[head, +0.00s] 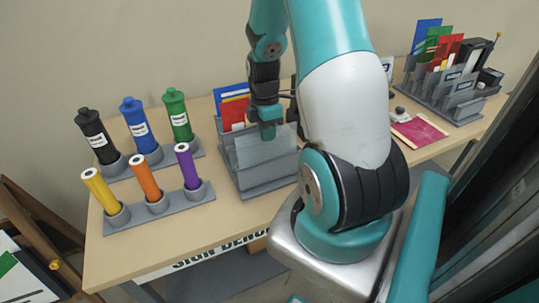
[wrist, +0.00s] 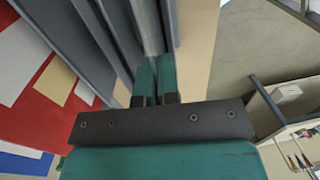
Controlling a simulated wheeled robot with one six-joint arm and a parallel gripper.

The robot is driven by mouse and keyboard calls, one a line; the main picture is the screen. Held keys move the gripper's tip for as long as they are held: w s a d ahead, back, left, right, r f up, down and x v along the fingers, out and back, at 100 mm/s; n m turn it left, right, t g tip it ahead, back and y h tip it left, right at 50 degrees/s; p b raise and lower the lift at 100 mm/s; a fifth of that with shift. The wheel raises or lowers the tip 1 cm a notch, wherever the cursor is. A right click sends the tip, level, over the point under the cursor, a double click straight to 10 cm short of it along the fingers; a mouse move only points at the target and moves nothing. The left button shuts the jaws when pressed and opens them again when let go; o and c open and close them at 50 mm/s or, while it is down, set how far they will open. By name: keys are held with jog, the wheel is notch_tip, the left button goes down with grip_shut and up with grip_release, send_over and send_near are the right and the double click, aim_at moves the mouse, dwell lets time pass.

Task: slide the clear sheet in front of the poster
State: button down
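A grey slotted rack (head: 255,185) stands on the bench. The clear sheet (head: 255,152) is a faint see-through panel upright at the rack, below my gripper (head: 267,130). My gripper is shut on its upper edge; in the wrist view the two teal fingertips (wrist: 156,78) are close together, with a thin pale edge (wrist: 151,28) running up from them. A red poster (head: 233,114) stands at the rack's back, with a blue sheet (head: 229,92) beyond it. The red poster fills the left of the wrist view (wrist: 62,92). The sheet's lower edge is hard to make out.
Black (head: 92,130), blue (head: 135,118) and green (head: 177,108) bottles and yellow (head: 100,188), orange (head: 143,178) and purple (head: 186,163) tubes stand in holders at left. A file rack (head: 462,97) and magenta sheet (head: 420,131) are at right.

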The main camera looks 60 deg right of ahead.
notch_tip(320, 180, up, 11)
jog(key=p, duration=0.9)
jog(key=shift+w+d+p, duration=0.3)
jog(key=shift+w, duration=0.15)
